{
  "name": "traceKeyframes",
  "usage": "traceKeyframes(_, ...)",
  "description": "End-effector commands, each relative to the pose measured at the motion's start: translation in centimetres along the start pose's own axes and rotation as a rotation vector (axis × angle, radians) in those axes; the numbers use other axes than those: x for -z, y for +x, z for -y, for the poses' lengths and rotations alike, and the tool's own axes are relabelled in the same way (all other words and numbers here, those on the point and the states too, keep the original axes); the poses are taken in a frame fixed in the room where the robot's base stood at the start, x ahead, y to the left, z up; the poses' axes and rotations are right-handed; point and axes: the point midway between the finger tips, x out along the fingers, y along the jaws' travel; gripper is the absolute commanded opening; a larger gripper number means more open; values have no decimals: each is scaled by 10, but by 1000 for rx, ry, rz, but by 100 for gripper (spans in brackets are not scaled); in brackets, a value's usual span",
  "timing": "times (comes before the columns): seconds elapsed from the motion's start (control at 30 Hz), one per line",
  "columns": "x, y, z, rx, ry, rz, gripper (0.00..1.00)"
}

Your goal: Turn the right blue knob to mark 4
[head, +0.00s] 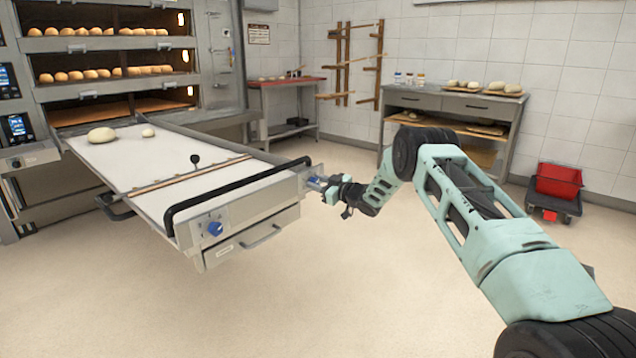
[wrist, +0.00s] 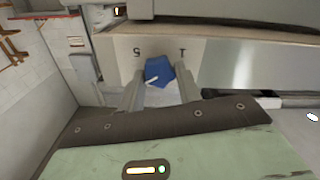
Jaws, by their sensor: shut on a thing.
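The right blue knob (wrist: 158,70) sits between the two fingers of my gripper (wrist: 161,84) in the wrist view, and the fingers are shut on it. A short white pointer line shows on its face, directed to the lower left of that view. Mark 4 cannot be made out. In the head view my gripper (head: 324,186) reaches the right front corner of the loader table, and the right knob (head: 312,182) is partly hidden.
The left blue knob (head: 215,228) is on the loader table's (head: 190,190) front panel. A black bar (head: 235,186) runs along the front edge. Dough lies on the table; the deck ovens (head: 110,50) stand behind. Floor in front is clear. A red bin (head: 558,181) stands at right.

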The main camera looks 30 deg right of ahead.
Motion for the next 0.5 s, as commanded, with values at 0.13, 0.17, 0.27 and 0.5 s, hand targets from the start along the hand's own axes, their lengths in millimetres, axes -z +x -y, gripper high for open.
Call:
traceKeyframes(0.13,-2,-1,1,2,30,4,11)
traceKeyframes(0.17,-2,-1,1,2,34,4,11)
traceKeyframes(0.27,-2,-1,1,2,41,4,11)
traceKeyframes(0.5,-2,-1,0,1,42,4,11)
